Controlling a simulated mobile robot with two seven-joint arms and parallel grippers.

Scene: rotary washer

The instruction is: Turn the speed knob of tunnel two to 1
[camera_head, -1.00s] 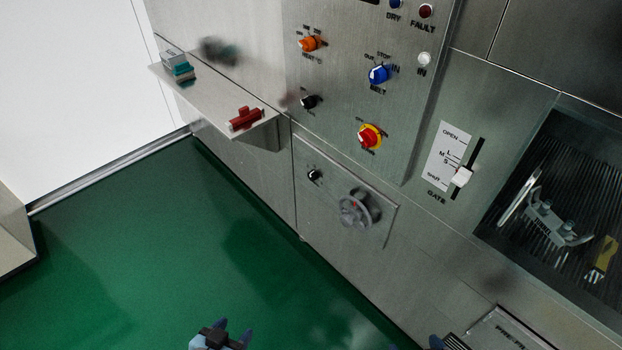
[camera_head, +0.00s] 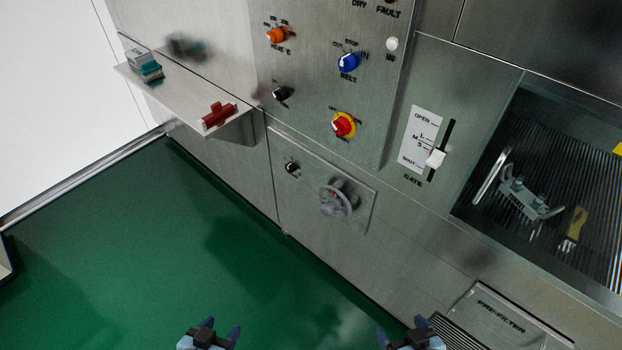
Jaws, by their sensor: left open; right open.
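A steel control panel (camera_head: 312,95) carries an orange knob (camera_head: 277,35), a blue knob (camera_head: 348,62) marked BELT, a small black knob (camera_head: 281,94) and a red knob on a yellow ring (camera_head: 342,124). I cannot read which one is the speed knob of tunnel two. My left gripper (camera_head: 220,328) and my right gripper (camera_head: 402,331) are at the bottom edge, both open and empty, apart from the knobs.
A gate slider (camera_head: 435,159) is right of the panel, beside a window (camera_head: 535,140) onto a ribbed interior with a grey part and a yellow piece. A shelf (camera_head: 180,105) with a red object (camera_head: 218,115) juts out left. A pre-filter cover (camera_head: 505,315) is lower right. Green floor is clear.

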